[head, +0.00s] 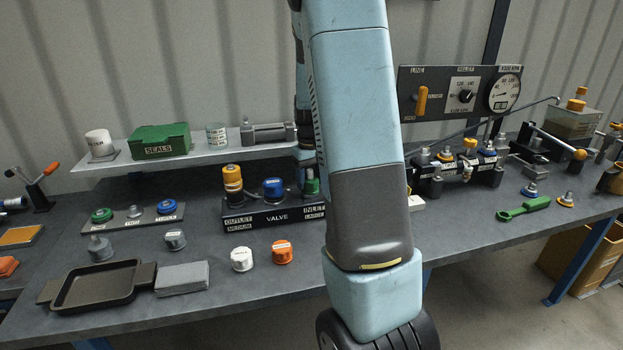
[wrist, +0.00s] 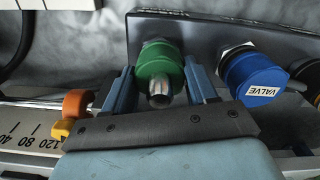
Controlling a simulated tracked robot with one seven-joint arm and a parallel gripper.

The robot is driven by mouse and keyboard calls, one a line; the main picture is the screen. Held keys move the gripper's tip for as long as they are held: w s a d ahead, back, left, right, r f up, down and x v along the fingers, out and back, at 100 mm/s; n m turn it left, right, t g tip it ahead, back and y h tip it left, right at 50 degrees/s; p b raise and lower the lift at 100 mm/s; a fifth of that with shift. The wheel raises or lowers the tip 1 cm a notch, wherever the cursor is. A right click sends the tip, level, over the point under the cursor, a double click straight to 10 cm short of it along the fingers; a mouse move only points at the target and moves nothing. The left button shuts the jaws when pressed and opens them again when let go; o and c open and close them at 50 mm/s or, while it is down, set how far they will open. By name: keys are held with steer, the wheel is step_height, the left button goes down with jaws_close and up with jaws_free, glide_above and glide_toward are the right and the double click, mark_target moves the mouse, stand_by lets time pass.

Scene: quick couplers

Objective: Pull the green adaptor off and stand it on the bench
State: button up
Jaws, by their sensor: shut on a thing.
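The green adaptor (head: 312,184) sits at the right end of the black valve block (head: 270,217), above the inlet label, partly behind my arm in the head view. In the wrist view the green adaptor (wrist: 160,62) has a bare metal stub pointing towards the camera. My gripper (wrist: 161,80) is shut on it, one blue finger on each side. Its base is at the block face; I cannot tell whether there is a gap. My arm covers much of the gripper in the head view.
A blue valve cap (head: 273,187) and an orange-yellow coupler (head: 233,182) stand beside the adaptor on the block. White (head: 242,259) and orange (head: 282,252) caps stand in front. A shelf (head: 200,156) runs behind. Some bare bench (head: 215,240) lies left of the caps.

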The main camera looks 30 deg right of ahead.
mark_target(310, 170)
steer(key=c, duration=0.4)
steer(key=shift+r, duration=0.15)
steer(key=shift+r, duration=2.05)
steer(key=shift+r, duration=1.95)
